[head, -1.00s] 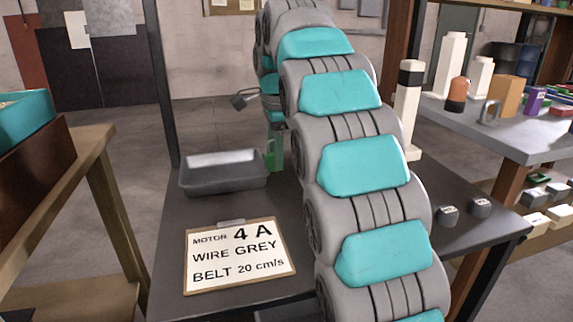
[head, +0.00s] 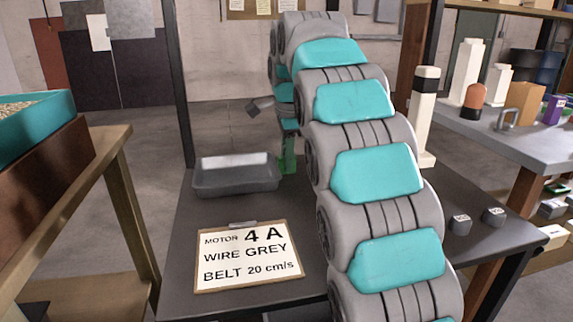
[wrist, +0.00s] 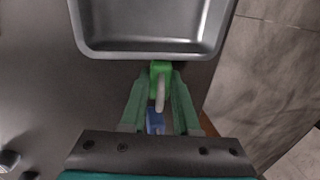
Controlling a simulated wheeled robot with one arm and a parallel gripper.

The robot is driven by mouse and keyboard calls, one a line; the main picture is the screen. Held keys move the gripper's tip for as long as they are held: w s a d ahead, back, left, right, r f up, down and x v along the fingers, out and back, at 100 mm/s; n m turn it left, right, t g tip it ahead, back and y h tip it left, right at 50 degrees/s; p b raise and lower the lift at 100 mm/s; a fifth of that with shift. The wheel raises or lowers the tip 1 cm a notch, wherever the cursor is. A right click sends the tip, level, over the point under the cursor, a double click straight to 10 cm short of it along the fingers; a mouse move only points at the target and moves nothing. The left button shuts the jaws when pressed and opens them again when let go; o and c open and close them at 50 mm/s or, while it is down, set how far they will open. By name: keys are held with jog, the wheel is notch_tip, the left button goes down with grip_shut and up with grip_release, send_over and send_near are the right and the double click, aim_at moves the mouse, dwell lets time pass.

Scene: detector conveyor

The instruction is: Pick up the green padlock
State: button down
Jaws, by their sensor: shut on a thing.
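The green padlock (wrist: 160,70) shows in the wrist view, with its bright green body beside the near rim of the grey metal tray (wrist: 150,48) and its pale shackle toward my wrist. My gripper (wrist: 160,83) has its two green fingers shut on it, one on each side. A blue object (wrist: 155,122) shows between the fingers, closer to the wrist. In the head view my gripper (head: 288,160) points down at the right end of the tray (head: 235,178). My arm partly hides that area, and the padlock cannot be made out clearly there.
A sign board (head: 248,257) lies on the dark table at the front. Two small grey blocks (head: 460,224) sit at the table's right. A white post (head: 426,115) stands behind my arm. A grey bench (head: 470,130) at right carries a padlock with a grey shackle (head: 507,120).

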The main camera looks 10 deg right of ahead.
jog(key=shift+r, duration=0.1)
dwell(0.4)
jog(key=shift+r, duration=1.7)
jog(key=s, duration=0.5)
jog(key=s+r+b, duration=0.1)
jog(key=s, duration=0.4)
jog(key=s+d+b, duration=0.1)
jog(key=s, duration=0.5)
jog(key=shift+r, duration=0.2)
